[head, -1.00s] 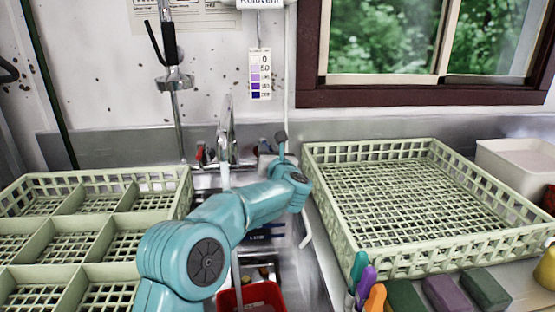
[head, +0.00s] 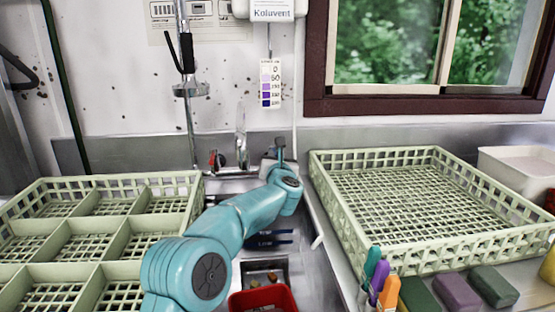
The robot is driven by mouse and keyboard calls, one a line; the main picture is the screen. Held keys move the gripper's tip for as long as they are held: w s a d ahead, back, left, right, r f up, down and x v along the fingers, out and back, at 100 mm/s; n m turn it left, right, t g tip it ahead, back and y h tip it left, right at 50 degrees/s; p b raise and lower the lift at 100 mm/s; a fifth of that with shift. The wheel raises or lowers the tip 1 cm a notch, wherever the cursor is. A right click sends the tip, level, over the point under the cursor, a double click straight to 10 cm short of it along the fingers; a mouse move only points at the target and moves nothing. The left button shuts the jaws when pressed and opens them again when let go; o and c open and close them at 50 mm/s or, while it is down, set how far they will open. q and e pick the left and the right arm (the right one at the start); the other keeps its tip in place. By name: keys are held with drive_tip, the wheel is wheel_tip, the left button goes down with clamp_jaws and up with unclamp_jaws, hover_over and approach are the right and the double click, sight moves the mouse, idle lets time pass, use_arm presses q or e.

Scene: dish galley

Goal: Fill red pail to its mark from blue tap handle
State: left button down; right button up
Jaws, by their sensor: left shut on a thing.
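The red pail (head: 262,299) stands in the sink at the bottom of the head view, cut off by the frame edge. Its mark and water level cannot be seen. The metal tap (head: 241,150) is at the back wall, with a red handle (head: 214,159) on its left. My left arm reaches across the sink, and my left gripper (head: 275,160) is at the tap's right side, shut on what appears to be the blue tap handle. The gripper and wrist hide that handle. No water stream shows below the spout. My right gripper is out of view.
A divided green rack (head: 100,213) stands left of the sink, an open green rack (head: 400,205) right of it. A spray hose (head: 188,88) hangs above the tap.

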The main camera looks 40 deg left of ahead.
use_arm(q)
drive_tip(key=shift+a+r, duration=0.1)
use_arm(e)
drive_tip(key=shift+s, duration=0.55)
use_arm(q)
drive_tip(key=c, duration=1.2)
unclamp_jaws()
drive_tip(key=shift+o, duration=0.5)
drive_tip(key=shift+s+r, duration=0.1)
drive_tip(key=shift+s, duration=0.05)
drive_tip(key=shift+w+f, duration=0.2)
drive_tip(key=shift+f, duration=0.1)
drive_tip(key=shift+s+d, duration=0.3)
drive_tip(key=shift+d, duration=0.05)
drive_tip(key=b+v, duration=0.4)
drive_tip(key=v, duration=1.1)
drive_tip(key=shift+s+d, duration=0.2)
drive_tip(key=shift+s, duration=0.05)
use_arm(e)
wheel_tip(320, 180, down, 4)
